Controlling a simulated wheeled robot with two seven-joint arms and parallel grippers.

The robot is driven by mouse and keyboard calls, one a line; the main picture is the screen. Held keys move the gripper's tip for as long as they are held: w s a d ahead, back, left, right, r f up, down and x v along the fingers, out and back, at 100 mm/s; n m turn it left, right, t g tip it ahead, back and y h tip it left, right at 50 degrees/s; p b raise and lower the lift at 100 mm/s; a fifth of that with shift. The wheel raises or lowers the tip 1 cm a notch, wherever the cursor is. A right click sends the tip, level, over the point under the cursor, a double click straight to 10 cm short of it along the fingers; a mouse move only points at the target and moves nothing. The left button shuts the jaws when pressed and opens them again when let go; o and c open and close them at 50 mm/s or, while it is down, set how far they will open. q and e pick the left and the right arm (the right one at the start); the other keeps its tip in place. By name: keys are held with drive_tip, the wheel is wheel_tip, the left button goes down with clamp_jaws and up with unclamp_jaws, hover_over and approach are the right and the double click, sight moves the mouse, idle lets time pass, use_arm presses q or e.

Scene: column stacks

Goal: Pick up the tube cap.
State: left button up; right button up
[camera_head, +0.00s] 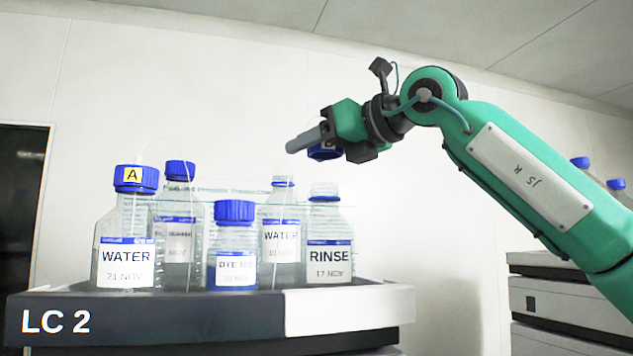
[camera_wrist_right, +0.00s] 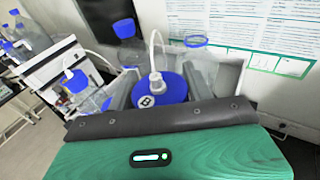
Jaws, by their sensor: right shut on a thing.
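The tube cap (camera_wrist_right: 165,92) is blue, with a round "B" label and a white fitting on top from which a pale tube rises. In the wrist view it sits between the fingers of my right gripper (camera_wrist_right: 160,90), which is shut on it. In the head view my right gripper (camera_head: 318,143) is in the air above and right of the bottles, and part of the blue cap (camera_head: 323,153) shows below its finger. The RINSE bottle (camera_head: 329,238) stands beneath with no cap on its neck. My left gripper is not in view.
A dark-fronted tray (camera_head: 160,317) marked LC 2 carries several bottles, including the front WATER bottle (camera_head: 126,240) with a blue "A" cap and the small blue-capped DYE bottle (camera_head: 234,245). Stacked instrument units (camera_head: 560,300) stand at the right. The air around the gripper looks clear.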

wheel_tip(320, 180, up, 14)
drive_tip(key=p, duration=0.1)
drive_tip(key=shift+p, duration=0.3)
idle(0.4)
